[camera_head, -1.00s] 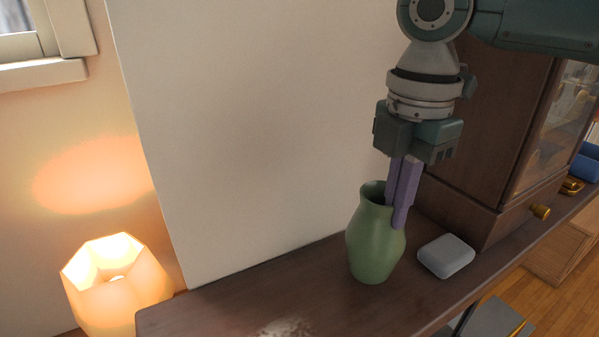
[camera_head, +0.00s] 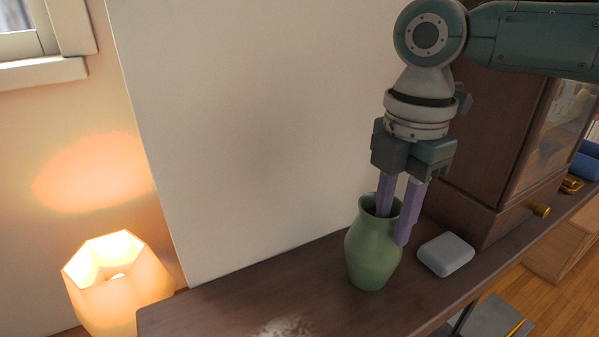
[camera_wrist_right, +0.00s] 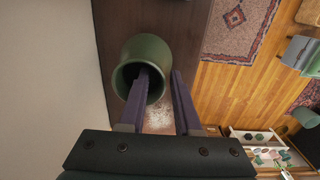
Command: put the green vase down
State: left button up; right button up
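The green vase (camera_head: 372,250) stands upright on the dark wooden cabinet top (camera_head: 232,300), near its right part in the head view. My right gripper (camera_head: 393,227) comes down from above with its purple fingers spread. One finger is inside the vase's mouth and the other is outside the wall on the right. The right wrist view also shows the vase (camera_wrist_right: 150,52) with the rim between the fingers and a gap beside the outer one. The inner fingertip is hidden in the vase. My left gripper is not in view.
A small grey rounded box (camera_head: 446,255) lies just right of the vase. A dark wooden cabinet with a glass door (camera_head: 545,130) stands behind it. A white panel (camera_head: 255,130) rises behind the vase. A glowing lamp (camera_head: 118,285) is at left.

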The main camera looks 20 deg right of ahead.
jog(key=shift+r, duration=0.15)
jog(key=shift+w+r, duration=0.1)
jog(key=shift+r, duration=0.2)
notch_tip(320, 180, up, 11)
jog(key=b, duration=0.3)
jog(key=s+a+f+m+t+y, duration=0.2)
jog(key=s+a+f+m, duration=0.5)
jog(key=a+f, duration=0.7)
jog(key=s+d+f+m+h, duration=0.1)
jog(key=s+d+f+m, duration=0.1)
jog(key=s+m, duration=0.3)
jog(key=s+d+f+m+t, duration=0.1)
jog(key=s+d+f+m, duration=0.1)
jog(key=s+d+m, duration=0.2)
jog(key=s+d, duration=0.1)
jog(key=s, duration=0.2)
jog(key=shift+m+h, duration=0.4)
jog(key=shift+d, duration=0.1)
